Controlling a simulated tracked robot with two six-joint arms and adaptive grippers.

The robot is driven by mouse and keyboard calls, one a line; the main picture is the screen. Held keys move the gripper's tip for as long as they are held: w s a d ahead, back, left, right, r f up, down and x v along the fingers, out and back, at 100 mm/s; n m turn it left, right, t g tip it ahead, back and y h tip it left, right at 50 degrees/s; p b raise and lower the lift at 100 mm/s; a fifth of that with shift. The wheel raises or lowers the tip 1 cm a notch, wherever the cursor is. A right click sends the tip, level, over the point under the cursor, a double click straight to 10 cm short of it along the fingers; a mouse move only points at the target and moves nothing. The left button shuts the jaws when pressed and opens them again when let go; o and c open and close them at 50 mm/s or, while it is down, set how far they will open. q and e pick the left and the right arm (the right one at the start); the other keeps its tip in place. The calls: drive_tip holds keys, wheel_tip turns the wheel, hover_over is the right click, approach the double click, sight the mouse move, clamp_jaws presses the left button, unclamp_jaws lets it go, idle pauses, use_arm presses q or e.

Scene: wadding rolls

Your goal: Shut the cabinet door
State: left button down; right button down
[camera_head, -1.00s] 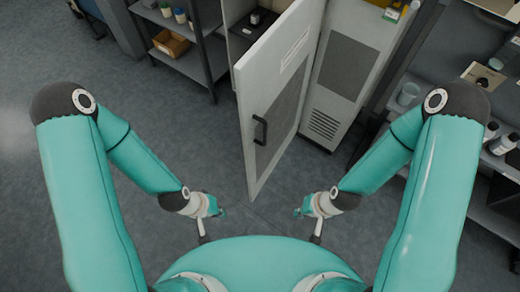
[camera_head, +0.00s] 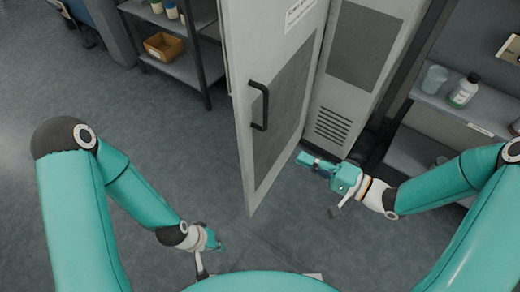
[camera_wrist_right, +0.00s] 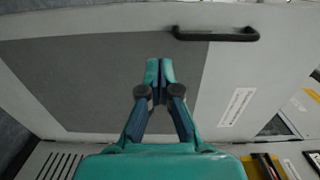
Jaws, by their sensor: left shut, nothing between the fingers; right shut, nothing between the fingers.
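The cabinet door (camera_head: 246,120) stands open, swung out towards me, with a black handle (camera_head: 260,106) and a dark grey panel. In the right wrist view the door face (camera_wrist_right: 90,25) fills most of the picture, with the handle (camera_wrist_right: 216,35) at the top. My right gripper (camera_head: 302,159) is shut and empty, to the right of the door's lower part; its fingers (camera_wrist_right: 159,66) point at the dark panel. I cannot tell whether they touch it. My left gripper (camera_head: 218,246) is shut and empty, low, to the left of the door's bottom corner.
The grey cabinet body (camera_head: 345,95) with a vent stands behind and right of the door. A shelf (camera_head: 490,110) with a white bottle (camera_head: 464,90) and a cup (camera_head: 434,79) is at right. A rack with a cardboard box (camera_head: 163,46) is at back left. The floor at left is clear.

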drive_tip(key=b, duration=0.1)
approach(249, 134)
drive_tip(key=x, duration=0.7)
drive_tip(key=shift+w+f, duration=0.1)
drive_tip(key=shift+f, duration=0.05)
